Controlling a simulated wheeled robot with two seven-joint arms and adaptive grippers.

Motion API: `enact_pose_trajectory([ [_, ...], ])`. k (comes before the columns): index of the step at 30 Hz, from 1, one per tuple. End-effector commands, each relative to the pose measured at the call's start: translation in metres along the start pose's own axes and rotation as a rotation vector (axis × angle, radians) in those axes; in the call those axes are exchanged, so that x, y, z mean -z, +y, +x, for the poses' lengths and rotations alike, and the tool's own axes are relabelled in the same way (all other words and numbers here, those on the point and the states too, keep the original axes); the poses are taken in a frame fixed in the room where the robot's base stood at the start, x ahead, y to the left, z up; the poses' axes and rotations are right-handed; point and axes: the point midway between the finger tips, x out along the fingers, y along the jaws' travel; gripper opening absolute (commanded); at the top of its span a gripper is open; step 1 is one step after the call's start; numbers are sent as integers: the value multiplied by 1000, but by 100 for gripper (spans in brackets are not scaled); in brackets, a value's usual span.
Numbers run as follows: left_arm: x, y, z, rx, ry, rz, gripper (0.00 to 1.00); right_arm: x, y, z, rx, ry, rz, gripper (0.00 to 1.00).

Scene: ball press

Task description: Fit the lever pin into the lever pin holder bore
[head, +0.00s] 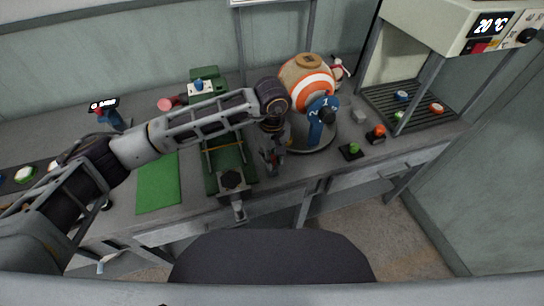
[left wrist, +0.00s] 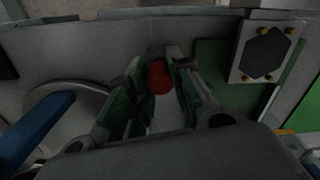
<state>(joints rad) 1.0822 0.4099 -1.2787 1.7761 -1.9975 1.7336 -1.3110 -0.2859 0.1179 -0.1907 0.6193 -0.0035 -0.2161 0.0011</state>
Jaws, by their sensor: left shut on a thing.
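My left gripper (head: 272,160) points down over the front of the bench, between the green press (head: 226,160) and the round base with the orange-and-white ball. In the left wrist view, my left gripper (left wrist: 158,85) is shut on a red round-ended piece (left wrist: 159,77), which looks like the lever pin; the fingers hide most of it. The press end block with a dark hexagon (head: 231,180) is just left of my gripper, and it also shows at the upper right of the left wrist view (left wrist: 262,53). I cannot make out the holder bore. My right gripper is out of view.
A striped ball (head: 307,84) stands behind a blue numbered handle (head: 318,122). Green (head: 350,151) and red (head: 377,133) buttons sit to the right. A green mat (head: 158,183) lies left of the press. A heater-like cabinet (head: 445,28) stands at right.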

Motion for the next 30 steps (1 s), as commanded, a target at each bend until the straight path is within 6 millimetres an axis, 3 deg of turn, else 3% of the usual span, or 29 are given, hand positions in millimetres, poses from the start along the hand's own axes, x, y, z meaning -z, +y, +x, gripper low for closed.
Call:
enact_pose_trajectory([
  [30,0,0,16,0,0,0,0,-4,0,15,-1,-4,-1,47],
])
